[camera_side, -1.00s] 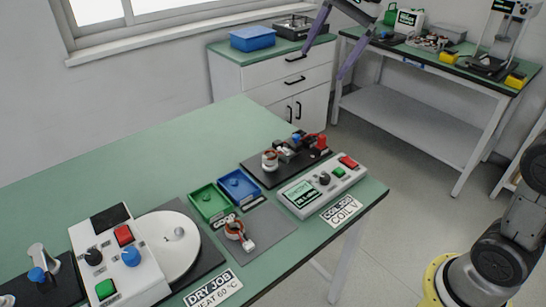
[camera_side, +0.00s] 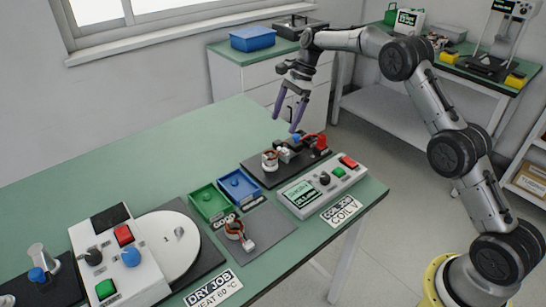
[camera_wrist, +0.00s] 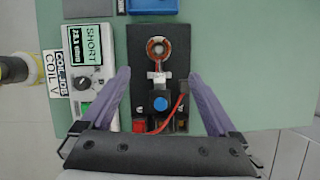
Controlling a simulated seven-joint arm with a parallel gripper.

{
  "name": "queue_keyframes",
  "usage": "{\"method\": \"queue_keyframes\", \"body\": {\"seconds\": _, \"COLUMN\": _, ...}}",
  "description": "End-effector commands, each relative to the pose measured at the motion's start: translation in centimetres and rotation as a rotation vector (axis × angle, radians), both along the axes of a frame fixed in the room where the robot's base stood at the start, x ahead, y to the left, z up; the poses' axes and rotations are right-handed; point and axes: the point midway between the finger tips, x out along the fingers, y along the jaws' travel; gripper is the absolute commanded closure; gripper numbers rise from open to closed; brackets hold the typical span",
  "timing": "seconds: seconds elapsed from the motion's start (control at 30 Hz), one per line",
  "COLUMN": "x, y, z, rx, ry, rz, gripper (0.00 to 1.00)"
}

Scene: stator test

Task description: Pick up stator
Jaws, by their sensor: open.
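One stator, a copper-wound ring with a white core (camera_side: 270,160), sits at the left end of the black test fixture (camera_side: 252,168). It also shows in the wrist view, as a ring (camera_wrist: 158,47) at the far end of the fixture. A second copper-wound stator with a pale connector (camera_side: 235,230) lies on the grey mat (camera_side: 268,232). My gripper (camera_side: 284,124) is open and empty above the back of the fixture, fingers pointing down. In the wrist view its purple fingers (camera_wrist: 158,75) straddle the fixture, with the ring stator beyond the tips.
The fixture carries a blue knob (camera_wrist: 160,103) and a red lead (camera_wrist: 177,108). A white meter box (camera_side: 322,187) stands beside it. Green (camera_side: 209,204) and blue (camera_side: 239,187) trays stand left. The bench behind is clear.

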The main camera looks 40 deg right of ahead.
Motion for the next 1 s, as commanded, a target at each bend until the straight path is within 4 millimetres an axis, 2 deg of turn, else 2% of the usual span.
{"method": "queue_keyframes", "body": {"seconds": 0.1, "x": 0.0, "y": 1.1, "z": -2.4, "rx": 0.001, "ry": 0.006, "rz": 0.004, "gripper": 0.06}}
{"method": "queue_keyframes", "body": {"seconds": 0.3, "x": 0.1, "y": 2.3, "z": -5.2, "rx": 0.001, "ry": 0.004, "rz": 0.002, "gripper": 0.06}}
{"method": "queue_keyframes", "body": {"seconds": 0.57, "x": 0.1, "y": 3.0, "z": -6.9, "rx": 0.000, "ry": 0.004, "rz": 0.004, "gripper": 0.06}}
{"method": "queue_keyframes", "body": {"seconds": 0.8, "x": 0.2, "y": 4.5, "z": -9.9, "rx": 0.000, "ry": 0.003, "rz": 0.003, "gripper": 0.06}}
{"method": "queue_keyframes", "body": {"seconds": 1.0, "x": 0.2, "y": 4.9, "z": -10.8, "rx": 0.000, "ry": 0.001, "rz": 0.001, "gripper": 0.06}}
